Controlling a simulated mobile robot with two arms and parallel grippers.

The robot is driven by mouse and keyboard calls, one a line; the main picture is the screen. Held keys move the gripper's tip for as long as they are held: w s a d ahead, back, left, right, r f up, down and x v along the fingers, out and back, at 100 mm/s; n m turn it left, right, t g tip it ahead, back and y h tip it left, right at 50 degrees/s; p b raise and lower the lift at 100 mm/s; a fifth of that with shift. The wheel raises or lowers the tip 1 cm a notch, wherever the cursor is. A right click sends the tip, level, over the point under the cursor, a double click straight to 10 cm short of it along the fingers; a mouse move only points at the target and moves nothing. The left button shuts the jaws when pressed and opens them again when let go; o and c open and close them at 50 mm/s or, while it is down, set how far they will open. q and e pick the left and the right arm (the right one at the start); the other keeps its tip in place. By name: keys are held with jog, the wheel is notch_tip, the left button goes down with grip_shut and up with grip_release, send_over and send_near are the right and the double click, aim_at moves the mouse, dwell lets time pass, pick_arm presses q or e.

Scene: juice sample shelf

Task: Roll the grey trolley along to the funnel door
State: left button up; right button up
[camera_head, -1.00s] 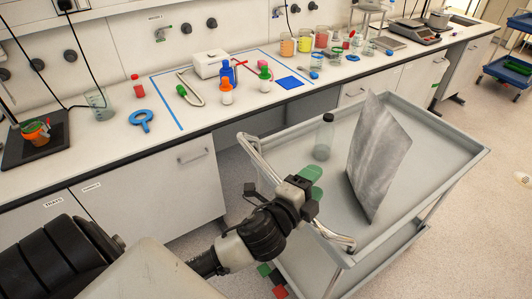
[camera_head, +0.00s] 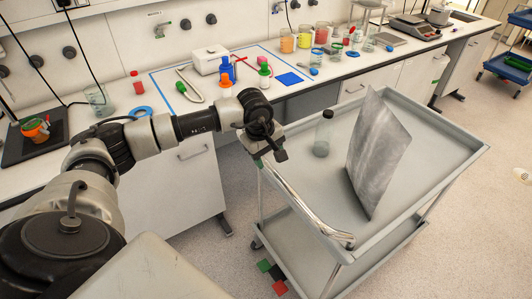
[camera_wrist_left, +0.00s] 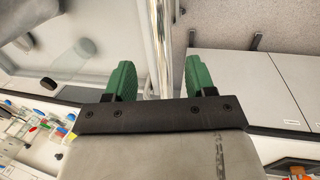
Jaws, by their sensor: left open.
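The grey trolley (camera_head: 440,150) stands beside the lab bench, with its chrome push handle (camera_head: 305,208) on the side nearest me. My left gripper (camera_head: 268,152) points down at the far left end of the handle. In the left wrist view, the green fingers (camera_wrist_left: 159,72) are open, and the handle bar (camera_wrist_left: 158,30) runs through the gap between them. I cannot tell whether either finger touches the bar. White cabinet doors (camera_wrist_left: 280,90) show in the wrist view, one with a label too small to read. My right gripper is not in view.
A clear bottle (camera_head: 323,135) and an upright grey panel (camera_head: 376,152) stand on the trolley's top tray. The bench (camera_head: 240,112) carries glassware and bottles along the left and back. Several coloured squares (camera_head: 271,272) lie near the trolley's base.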

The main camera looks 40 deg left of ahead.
aim_at(270, 167)
pick_arm(q)
jog(key=shift+a, duration=0.4)
jog(key=shift+f, duration=0.25)
jog(key=b+x, duration=0.5)
jog(key=x, duration=0.2)
jog(key=shift+f+b, duration=0.35)
jog(key=shift+b, duration=0.05)
jog(key=shift+w+f+b, duration=0.2)
jog(key=shift+f+b, duration=0.25)
jog(key=shift+d, duration=0.1)
jog(key=shift+r, duration=0.1)
jog(key=shift+c, duration=0.6)
grip_shut()
